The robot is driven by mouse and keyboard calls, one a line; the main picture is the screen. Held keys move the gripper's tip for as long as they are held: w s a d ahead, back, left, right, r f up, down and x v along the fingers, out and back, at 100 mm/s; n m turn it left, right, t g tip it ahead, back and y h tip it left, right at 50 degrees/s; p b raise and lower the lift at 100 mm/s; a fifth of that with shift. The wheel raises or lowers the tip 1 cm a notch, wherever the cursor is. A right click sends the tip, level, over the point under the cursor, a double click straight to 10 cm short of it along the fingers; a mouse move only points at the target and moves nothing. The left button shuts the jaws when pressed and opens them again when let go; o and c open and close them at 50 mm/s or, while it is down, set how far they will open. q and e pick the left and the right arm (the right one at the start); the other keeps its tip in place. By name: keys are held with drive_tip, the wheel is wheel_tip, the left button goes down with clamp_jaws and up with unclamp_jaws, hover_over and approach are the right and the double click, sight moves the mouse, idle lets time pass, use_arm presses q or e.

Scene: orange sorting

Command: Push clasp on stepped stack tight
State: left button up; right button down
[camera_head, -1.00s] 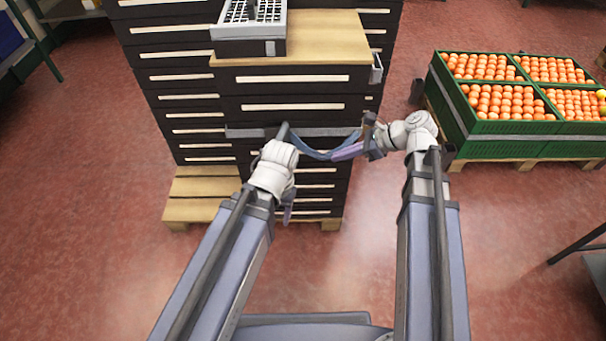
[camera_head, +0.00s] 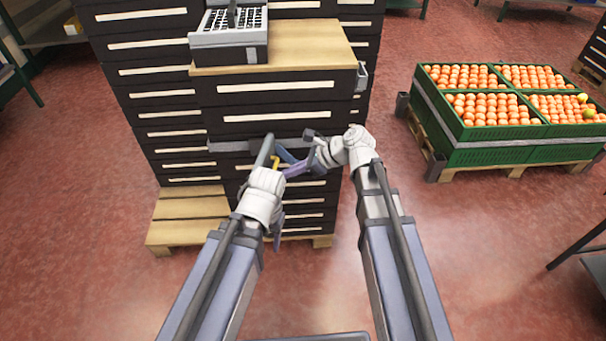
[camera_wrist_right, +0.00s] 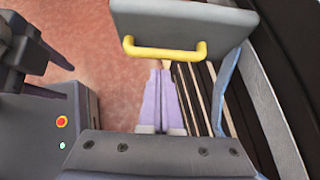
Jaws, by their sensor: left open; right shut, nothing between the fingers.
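The stepped stack of dark boxes (camera_head: 270,100) has a grey strap (camera_head: 228,146) around its front. The clasp (camera_head: 265,150) is a grey plate standing out from the strap, with a yellow handle (camera_head: 275,161) on its right side. In the right wrist view the clasp (camera_wrist_right: 185,25) and yellow handle (camera_wrist_right: 165,53) lie just beyond my fingers. My right gripper (camera_head: 292,170) is shut and empty, pointing left close to the clasp; its purple fingers also show in the wrist view (camera_wrist_right: 160,98). My left gripper (camera_head: 277,230) is open, below the clasp, mostly hidden by its wrist.
A blue band (camera_head: 285,155) lies between the clasp and my right gripper. A grey crate (camera_head: 230,38) sits on the stack's wooden top (camera_head: 310,50). Green crates of oranges (camera_head: 505,145) stand on a pallet at right. The floor between them and the stack is clear.

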use_arm(q)
drive_tip(key=shift+r, duration=0.1)
use_arm(e)
drive_tip(key=shift+w+a+r, duration=0.1)
drive_tip(key=shift+a, duration=0.35)
drive_tip(key=shift+a, duration=0.1)
